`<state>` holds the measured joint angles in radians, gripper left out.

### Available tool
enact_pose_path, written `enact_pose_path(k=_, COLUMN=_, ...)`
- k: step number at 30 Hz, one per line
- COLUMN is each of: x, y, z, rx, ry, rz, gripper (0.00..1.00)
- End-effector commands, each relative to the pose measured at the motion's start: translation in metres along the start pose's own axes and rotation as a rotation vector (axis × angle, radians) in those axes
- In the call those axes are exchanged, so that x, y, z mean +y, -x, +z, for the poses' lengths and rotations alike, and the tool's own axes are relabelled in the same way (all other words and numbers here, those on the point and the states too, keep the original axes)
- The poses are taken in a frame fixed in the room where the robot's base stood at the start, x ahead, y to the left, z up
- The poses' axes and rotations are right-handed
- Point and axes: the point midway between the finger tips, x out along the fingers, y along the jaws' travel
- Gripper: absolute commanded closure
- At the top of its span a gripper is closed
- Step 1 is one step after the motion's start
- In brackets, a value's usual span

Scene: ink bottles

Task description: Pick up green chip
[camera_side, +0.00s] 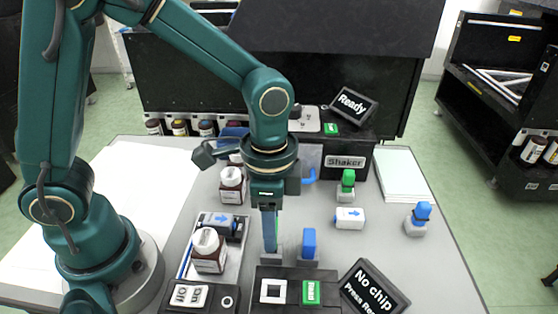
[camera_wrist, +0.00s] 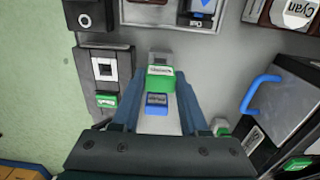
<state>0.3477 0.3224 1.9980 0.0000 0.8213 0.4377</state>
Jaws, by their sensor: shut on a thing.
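A green chip (camera_wrist: 160,78) with a pale grey base lies between the fingertips of my gripper (camera_wrist: 160,76) in the wrist view. My gripper is shut on it. In the side view my gripper (camera_side: 270,248) is low over the table, just behind the black reader box, and its finger hides the chip. A blue chip (camera_side: 308,243) stands close beside it on the right and also shows in the wrist view (camera_wrist: 156,102). Another green chip (camera_side: 347,180) stands farther back on the table, near the shaker.
The reader box (camera_side: 262,275) with a "No chip" sign (camera_side: 372,290) is in front. A bottle rack (camera_side: 234,258) with a bottle (camera_side: 208,252) is to the left. The shaker (camera_side: 346,161) is behind.

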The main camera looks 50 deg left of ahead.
Motion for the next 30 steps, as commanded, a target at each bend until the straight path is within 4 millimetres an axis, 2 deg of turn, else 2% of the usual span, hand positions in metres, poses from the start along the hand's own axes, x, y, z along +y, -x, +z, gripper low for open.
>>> enact_pose_path(k=3, x=-0.001, y=0.021, z=-0.001, rx=0.007, ry=0.000, rz=-0.003, gripper=1.00)
enact_pose_path(k=12, x=-0.045, y=0.055, z=0.046, rx=0.005, ry=0.012, rz=-0.004, gripper=1.00)
enact_pose_path(k=18, x=-0.066, y=0.074, z=0.070, rx=0.003, ry=0.008, rz=-0.003, gripper=1.00)
enact_pose_path(k=24, x=-0.077, y=0.084, z=0.082, rx=0.002, ry=0.003, rz=-0.002, gripper=1.00)
enact_pose_path(k=30, x=-0.080, y=0.094, z=0.085, rx=0.001, ry=0.000, rz=-0.002, gripper=1.00)
